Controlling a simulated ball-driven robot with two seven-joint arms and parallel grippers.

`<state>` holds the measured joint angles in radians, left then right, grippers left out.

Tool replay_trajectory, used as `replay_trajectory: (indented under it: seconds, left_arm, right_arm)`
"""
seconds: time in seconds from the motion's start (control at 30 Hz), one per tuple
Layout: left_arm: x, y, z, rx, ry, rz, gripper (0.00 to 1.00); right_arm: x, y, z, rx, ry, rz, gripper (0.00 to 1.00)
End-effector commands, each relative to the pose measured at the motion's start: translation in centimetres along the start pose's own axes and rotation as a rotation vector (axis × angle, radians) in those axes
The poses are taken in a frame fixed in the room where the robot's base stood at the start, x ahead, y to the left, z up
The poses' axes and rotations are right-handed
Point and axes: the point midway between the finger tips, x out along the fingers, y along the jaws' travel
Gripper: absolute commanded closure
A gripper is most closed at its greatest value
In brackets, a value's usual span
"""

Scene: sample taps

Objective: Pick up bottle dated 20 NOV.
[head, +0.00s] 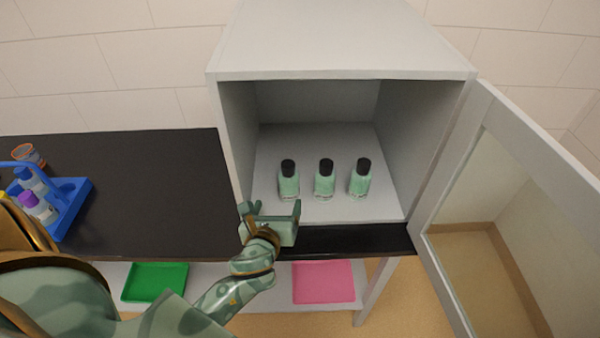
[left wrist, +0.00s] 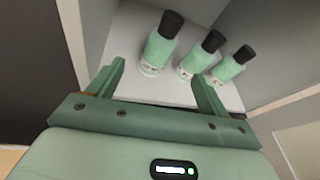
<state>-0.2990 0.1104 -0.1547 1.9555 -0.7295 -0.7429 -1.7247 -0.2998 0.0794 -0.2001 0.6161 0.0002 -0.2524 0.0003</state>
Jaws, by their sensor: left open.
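Three green bottles with black caps stand upright in a row inside the open white cabinet (head: 340,207): a left bottle (head: 289,184), a middle bottle (head: 324,182) and a right bottle (head: 361,181). Their labels are too small to read, so I cannot tell which is dated 20 NOV. My left gripper (head: 272,208) is open and empty at the cabinet's front edge, in front of the left bottle. In the left wrist view, the left bottle (left wrist: 157,52) appears between the fingers, apart from them. The middle bottle (left wrist: 195,62) and right bottle (left wrist: 229,67) appear farther right.
The cabinet's glass door (head: 510,220) stands open at the right. A green tray (head: 155,282) and a pink tray (head: 323,282) lie on the lower shelf.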

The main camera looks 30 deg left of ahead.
Motion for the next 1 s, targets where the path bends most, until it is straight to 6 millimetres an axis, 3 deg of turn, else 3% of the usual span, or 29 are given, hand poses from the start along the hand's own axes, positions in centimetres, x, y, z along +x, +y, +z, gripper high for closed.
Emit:
replay_trajectory:
  seconds: [0.27,0.6,1.0]
  left_arm:
    - [0.8,-0.2,0.2,0.177,-0.009,-0.007,0.21]
    - [8.7,-0.2,0.1,0.177,-0.009,-0.006,0.21]
    - [13.5,-0.2,0.1,0.174,-0.008,-0.006,0.21]
  right_arm:
    - [0.1,0.1,-0.6,0.016,0.032,0.001,0.64]
    - [1.7,-0.1,-0.3,0.016,0.026,-0.001,0.64]
    - [3.0,-0.2,0.0,0.015,0.020,-0.003,0.64]
